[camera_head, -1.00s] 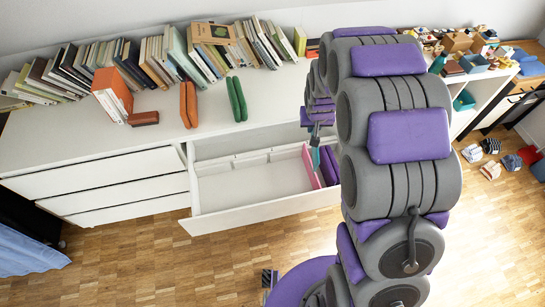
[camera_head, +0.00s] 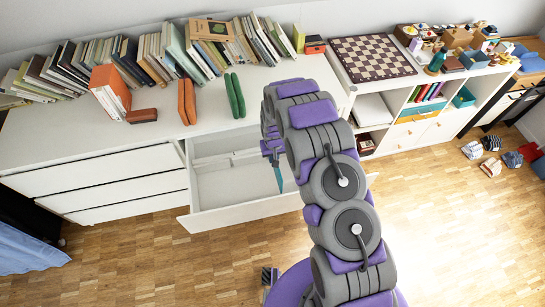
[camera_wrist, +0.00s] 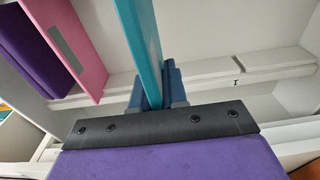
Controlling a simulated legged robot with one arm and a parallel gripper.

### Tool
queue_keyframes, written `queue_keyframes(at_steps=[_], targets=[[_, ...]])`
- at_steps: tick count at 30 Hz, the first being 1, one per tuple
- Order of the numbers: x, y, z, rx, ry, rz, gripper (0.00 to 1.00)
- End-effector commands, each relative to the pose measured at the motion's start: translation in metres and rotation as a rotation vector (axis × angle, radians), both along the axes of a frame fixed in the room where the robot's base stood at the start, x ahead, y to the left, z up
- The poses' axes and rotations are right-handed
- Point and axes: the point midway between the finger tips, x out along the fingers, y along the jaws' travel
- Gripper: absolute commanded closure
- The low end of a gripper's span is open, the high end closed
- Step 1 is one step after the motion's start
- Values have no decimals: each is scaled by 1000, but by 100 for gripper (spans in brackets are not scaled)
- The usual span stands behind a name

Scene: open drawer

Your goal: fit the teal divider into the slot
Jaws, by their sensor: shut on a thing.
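My gripper (camera_head: 273,152) is shut on the teal divider (camera_head: 279,179), which hangs down over the open drawer (camera_head: 240,213). In the wrist view the dark blue fingers (camera_wrist: 154,92) clasp the teal divider (camera_wrist: 141,40) on both sides. A white rail with gaps (camera_wrist: 218,68) runs along one drawer wall, with a small dark mark near one gap; which gap is the slot I cannot tell. The rail also shows in the head view (camera_head: 222,160). A pink divider (camera_wrist: 68,42) and a purple one (camera_wrist: 35,55) stand to the left in the wrist view, hidden by my arm in the head view.
On the cabinet top stand books, an orange box (camera_head: 110,92), an orange case (camera_head: 187,102) and a green case (camera_head: 235,96). A chessboard (camera_head: 372,58) lies on the shelf unit at right. The drawer's left part is empty.

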Motion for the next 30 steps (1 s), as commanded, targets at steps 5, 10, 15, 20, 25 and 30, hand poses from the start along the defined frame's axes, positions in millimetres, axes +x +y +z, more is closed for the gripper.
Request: queue_keyframes(at_steps=[5, 10, 15, 20, 25, 30], targets=[[0, 3, -2, -2, 1, 0, 100], [0, 4, -2, -5, 2, 0, 100], [-1, 3, -1, -5, 2, 0, 100], [-1, 2, -8, -2, 1, 0, 100], [-1, 1, -21, -3, 2, 0, 100], [-3, 2, -38, -5, 5, 0, 100]])
